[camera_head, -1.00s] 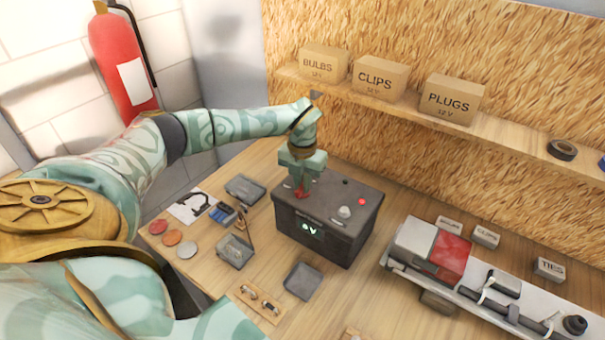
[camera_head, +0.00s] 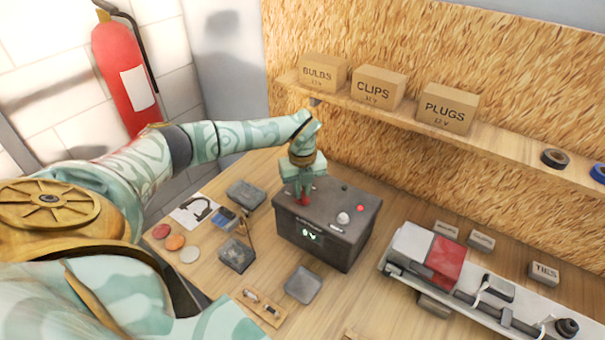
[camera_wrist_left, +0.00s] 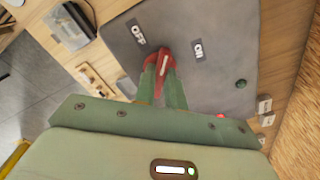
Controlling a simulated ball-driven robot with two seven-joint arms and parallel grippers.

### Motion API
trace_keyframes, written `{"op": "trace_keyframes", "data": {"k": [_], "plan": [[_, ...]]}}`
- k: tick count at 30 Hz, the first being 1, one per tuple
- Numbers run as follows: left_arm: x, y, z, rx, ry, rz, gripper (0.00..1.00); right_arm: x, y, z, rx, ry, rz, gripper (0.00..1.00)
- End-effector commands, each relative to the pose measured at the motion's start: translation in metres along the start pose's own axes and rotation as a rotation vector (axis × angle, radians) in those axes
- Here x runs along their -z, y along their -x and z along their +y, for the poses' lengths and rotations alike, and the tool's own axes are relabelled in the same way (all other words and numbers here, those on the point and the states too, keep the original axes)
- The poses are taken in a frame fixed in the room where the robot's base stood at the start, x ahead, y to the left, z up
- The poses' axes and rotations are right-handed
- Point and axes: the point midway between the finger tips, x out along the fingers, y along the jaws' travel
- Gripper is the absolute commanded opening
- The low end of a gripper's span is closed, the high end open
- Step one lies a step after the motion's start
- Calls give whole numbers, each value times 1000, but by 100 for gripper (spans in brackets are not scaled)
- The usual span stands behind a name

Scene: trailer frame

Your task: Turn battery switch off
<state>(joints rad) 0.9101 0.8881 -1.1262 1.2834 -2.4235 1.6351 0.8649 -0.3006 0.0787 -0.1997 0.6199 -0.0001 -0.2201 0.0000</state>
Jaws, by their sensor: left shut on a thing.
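The dark grey battery box (camera_head: 340,250) stands on the bench, its front display reading about 0 V. The red battery switch (camera_head: 305,197) is on its top, mostly covered by my left gripper (camera_head: 304,188). In the left wrist view my left gripper (camera_wrist_left: 163,75) is shut on the red switch handle (camera_wrist_left: 164,58). The OFF label (camera_wrist_left: 138,35) is to the left of the handle and the ON label (camera_wrist_left: 198,50) to the right. The handle's white line lies between the two labels. My right gripper is not in view.
On the box top are a white knob (camera_head: 343,219) and a lit red lamp (camera_head: 360,208). Small trays (camera_head: 237,255) and coloured discs (camera_head: 175,242) lie to the left. A trailer light bar (camera_head: 411,243) lies to the right. A shelf (camera_head: 400,105) with boxes runs behind.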

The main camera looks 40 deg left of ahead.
Motion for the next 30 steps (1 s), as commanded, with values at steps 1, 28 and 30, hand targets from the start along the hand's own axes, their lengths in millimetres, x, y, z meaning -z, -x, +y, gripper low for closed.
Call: {"op": "trace_keyframes", "data": {"k": [1,28,30], "plan": [[0,1,0,1,7,0,0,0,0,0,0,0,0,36],[-1,0,0,1,461,-1,0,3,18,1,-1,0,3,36],[-1,1,0,1,473,0,0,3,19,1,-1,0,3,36]]}}
